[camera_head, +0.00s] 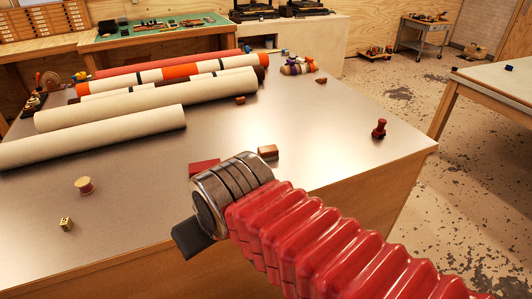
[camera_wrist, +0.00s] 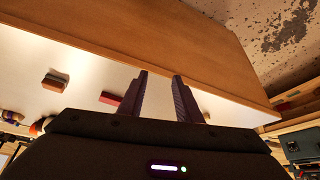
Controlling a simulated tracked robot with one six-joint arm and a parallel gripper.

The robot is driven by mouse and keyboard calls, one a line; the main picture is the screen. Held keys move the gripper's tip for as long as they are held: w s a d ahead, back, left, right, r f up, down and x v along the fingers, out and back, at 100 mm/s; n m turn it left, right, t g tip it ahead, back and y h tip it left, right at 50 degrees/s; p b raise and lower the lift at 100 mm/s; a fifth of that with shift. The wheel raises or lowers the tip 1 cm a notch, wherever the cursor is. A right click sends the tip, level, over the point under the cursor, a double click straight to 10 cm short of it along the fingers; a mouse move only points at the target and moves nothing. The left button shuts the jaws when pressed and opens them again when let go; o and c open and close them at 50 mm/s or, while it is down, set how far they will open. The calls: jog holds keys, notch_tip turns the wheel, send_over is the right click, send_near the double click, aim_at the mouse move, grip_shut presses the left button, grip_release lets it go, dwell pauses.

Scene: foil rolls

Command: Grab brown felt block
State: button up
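The brown felt block (camera_head: 268,152) sits on the metal table top, just behind my wrist in the head view. In the wrist view the brown block (camera_wrist: 54,82) lies to the left, well apart from my fingers. My gripper (camera_wrist: 160,76) is open with nothing between its two dark fingers. In the head view only a dark part of my gripper (camera_head: 190,238) shows, over the table's front edge; its fingertips are hard to make out. A red block (camera_head: 204,168) lies behind my wrist, partly hidden by it; it also shows in the wrist view (camera_wrist: 110,98), left of my fingers.
Long rolls (camera_head: 140,105) cover the table's far left. A wooden spool (camera_head: 84,185) and a small cube (camera_head: 66,224) stand at left. A red spool-like piece (camera_head: 379,128) stands near the right corner. A small brown block (camera_head: 240,99) lies near the rolls. The table's middle right is clear.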

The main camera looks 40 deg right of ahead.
jog(key=shift+o, duration=1.4)
jog(key=shift+w+d, duration=0.2)
jog(key=shift+d, duration=0.05)
jog(key=o, duration=0.6)
jog(key=w+d+f+m+t+h, duration=0.1)
jog(key=w+d+m+h, duration=0.1)
jog(key=w+d, duration=0.4)
jog(key=shift+w+d+t, duration=0.15)
jog(key=shift+d+t, duration=0.15)
jog(key=shift+d, duration=0.5)
jog(key=o, duration=0.3)
jog(key=w+d+f+m+t+h, duration=0.1)
jog(key=w+d, duration=0.3)
jog(key=d, duration=0.4)
jog(key=shift+w+d+f+h, duration=0.2)
jog(key=shift+d+h, duration=0.15)
jog(key=shift+h, duration=0.35)
jog(key=m+t+h, duration=0.1)
jog(key=m+t, duration=0.1)
jog(key=t, duration=0.1)
send_near(269, 153)
jog(key=shift+s+a+r, duration=0.1)
jog(key=shift+s+a, duration=0.3)
jog(key=shift+s, duration=0.2)
jog(key=shift+s+a+r, duration=0.1)
jog(key=shift+s+a, duration=0.3)
jog(key=shift+s, duration=0.15)
jog(key=shift+s+d+f+t, duration=0.1)
jog(key=shift+d+f+t, duration=0.15)
jog(key=shift+d+t, duration=0.25)
